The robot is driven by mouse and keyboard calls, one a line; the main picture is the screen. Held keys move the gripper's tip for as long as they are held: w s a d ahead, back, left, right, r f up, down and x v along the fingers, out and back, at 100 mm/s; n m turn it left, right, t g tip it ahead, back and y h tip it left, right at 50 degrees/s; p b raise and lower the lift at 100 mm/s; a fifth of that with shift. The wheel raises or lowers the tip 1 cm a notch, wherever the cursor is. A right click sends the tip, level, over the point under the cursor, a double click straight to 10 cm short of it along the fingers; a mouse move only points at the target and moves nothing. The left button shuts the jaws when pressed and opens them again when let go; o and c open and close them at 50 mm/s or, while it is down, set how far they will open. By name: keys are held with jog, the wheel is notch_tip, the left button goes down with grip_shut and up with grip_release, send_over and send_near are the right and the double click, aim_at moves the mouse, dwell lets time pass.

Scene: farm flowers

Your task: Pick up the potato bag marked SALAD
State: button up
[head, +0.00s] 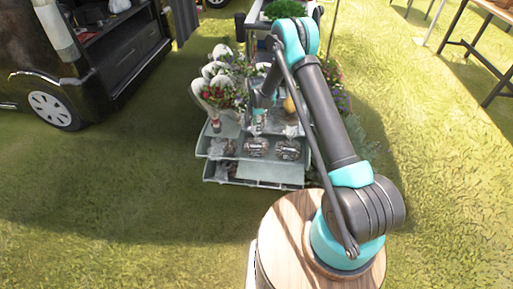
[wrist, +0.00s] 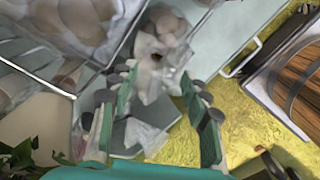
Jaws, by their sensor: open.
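Several clear bags of potatoes sit on the lower shelf of the display stand (head: 268,171): a left bag (head: 221,148), a middle bag (head: 256,147) and a right bag (head: 289,149). Their labels are too small to read, so I cannot tell which is marked SALAD. My gripper (head: 264,101) is over the stand, above these bags. In the wrist view my gripper (wrist: 158,88) is open, with its teal fingers apart. A clear plastic bag (wrist: 152,58) with round potatoes lies ahead of and between the fingertips; its crumpled top shows, its label does not.
A wire basket (wrist: 38,72) with round produce is close to the left finger. Potted flowers (head: 222,95) crowd the stand's upper left. A black vehicle (head: 85,60) stands at left, a table (head: 480,40) at right. Open grass lies around.

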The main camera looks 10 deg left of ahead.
aim_at(256, 134)
jog(key=shift+w+f, duration=0.15)
jog(key=shift+f, duration=1.7)
jog(key=shift+w+f, duration=0.1)
jog(key=shift+f, duration=1.7)
jog(key=shift+c, duration=0.6)
grip_shut()
